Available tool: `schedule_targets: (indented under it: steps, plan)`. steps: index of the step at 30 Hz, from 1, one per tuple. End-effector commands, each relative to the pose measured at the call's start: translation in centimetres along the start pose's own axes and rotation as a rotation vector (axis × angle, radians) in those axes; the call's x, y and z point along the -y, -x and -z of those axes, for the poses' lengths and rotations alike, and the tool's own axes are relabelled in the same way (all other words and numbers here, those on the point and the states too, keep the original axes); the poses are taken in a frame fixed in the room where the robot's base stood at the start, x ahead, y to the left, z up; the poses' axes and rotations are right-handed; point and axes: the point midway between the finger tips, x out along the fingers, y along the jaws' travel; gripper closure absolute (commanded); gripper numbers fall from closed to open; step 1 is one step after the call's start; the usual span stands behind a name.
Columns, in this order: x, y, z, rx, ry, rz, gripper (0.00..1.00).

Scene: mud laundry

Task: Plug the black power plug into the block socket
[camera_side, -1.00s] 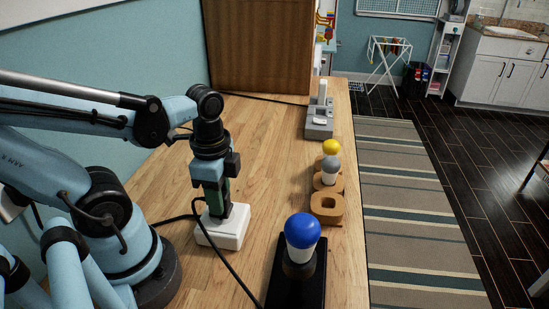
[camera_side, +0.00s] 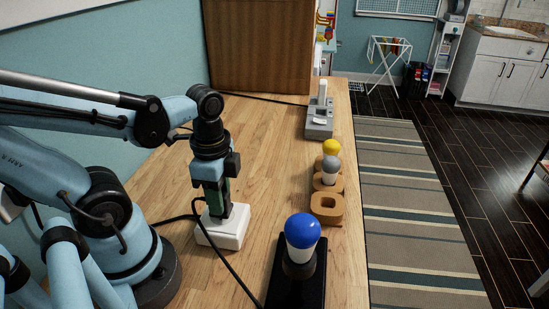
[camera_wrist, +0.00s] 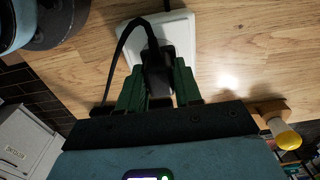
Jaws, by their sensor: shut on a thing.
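The white block socket (camera_side: 224,232) sits on the wooden table near my base. It also shows in the wrist view (camera_wrist: 180,28). My gripper (camera_side: 217,208) points down over the block. In the wrist view, the green fingers of my gripper (camera_wrist: 158,85) are on both sides of the black power plug (camera_wrist: 155,58), shut on it. The plug is at the block's top face, with its cord running off the plug. The plug's prongs and the socket holes are hidden, so I cannot tell how deep the plug sits.
A blue bulb (camera_side: 302,231) on a black stand is at the front right. A wooden holder (camera_side: 327,207), with grey and yellow bulbs behind it, lines the table's right edge. A grey device (camera_side: 319,125) stands farther back. The table middle is clear.

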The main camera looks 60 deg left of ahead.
Motion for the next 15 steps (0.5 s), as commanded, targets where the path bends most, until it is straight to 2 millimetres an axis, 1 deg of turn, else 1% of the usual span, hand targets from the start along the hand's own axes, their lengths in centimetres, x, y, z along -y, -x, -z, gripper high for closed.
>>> schedule_targets:
  steps: [15]
  plan:
    - [0.04, -0.54, 0.03, 0.0, 0.0, 0.0, 0.93]
